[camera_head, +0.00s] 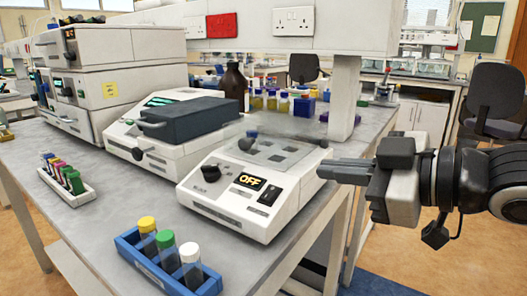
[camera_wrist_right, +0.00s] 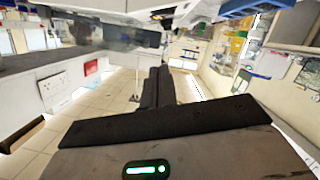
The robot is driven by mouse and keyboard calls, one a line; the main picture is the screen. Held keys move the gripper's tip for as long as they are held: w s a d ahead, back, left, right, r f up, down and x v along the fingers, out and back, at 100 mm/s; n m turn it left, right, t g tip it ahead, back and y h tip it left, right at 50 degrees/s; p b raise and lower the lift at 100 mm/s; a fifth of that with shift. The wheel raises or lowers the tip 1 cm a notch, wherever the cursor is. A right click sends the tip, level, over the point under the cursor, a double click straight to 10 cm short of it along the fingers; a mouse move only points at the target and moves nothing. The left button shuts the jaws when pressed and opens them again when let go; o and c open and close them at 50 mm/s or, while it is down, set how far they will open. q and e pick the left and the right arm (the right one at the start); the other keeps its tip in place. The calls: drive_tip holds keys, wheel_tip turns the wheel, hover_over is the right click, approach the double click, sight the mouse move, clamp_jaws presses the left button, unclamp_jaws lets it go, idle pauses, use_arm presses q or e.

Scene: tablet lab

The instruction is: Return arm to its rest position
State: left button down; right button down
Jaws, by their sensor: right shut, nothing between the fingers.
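My right gripper (camera_head: 322,170) comes in from the right in the head view. Its fingers are closed together and point left, at the right edge of the white device (camera_head: 232,215) whose display reads OFF. I cannot tell whether the fingertips touch the device. In the right wrist view, the shut fingers (camera_wrist_right: 158,82) show with nothing held. My left gripper is not in view.
A blue rack (camera_head: 150,268) with capped tubes stands at the bench's front. A white rack (camera_head: 68,190) of small tubes is at the left. A device with a dark block (camera_head: 190,120) stands behind. A shelf post (camera_head: 343,98) rises near my right gripper. Open floor lies right of the bench.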

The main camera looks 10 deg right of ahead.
drive_tip(key=f+m+p, duration=0.1)
drive_tip(key=f+m, duration=0.1)
drive_tip(key=f, duration=0.3)
drive_tip(key=w+f+m+h+p, duration=0.1)
drive_tip(key=f+p, duration=0.1)
drive_tip(key=f, duration=0.3)
drive_tip(key=w+a+f+m+t+p, duration=0.1)
drive_tip(key=f+m, duration=0.1)
drive_tip(key=f, duration=0.3)
drive_tip(key=shift+w+a+m+h, duration=0.1)
drive_tip(key=shift+w+m+h, duration=0.15)
drive_tip(key=shift+m+h, duration=0.05)
use_arm(q)
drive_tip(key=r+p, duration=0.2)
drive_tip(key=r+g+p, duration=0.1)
drive_tip(key=p, duration=0.1)
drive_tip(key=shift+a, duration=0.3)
use_arm(e)
drive_tip(key=s+a+f+m+g+h, duration=0.2)
drive_tip(key=s+f+m+h, duration=0.2)
drive_tip(key=s+f, duration=0.9)
wheel_tip(320, 180, down, 5)
drive_tip(key=shift+s+a+r+m+h, duration=0.2)
drive_tip(key=shift+m+h, duration=0.1)
drive_tip(key=shift+m, duration=0.1)
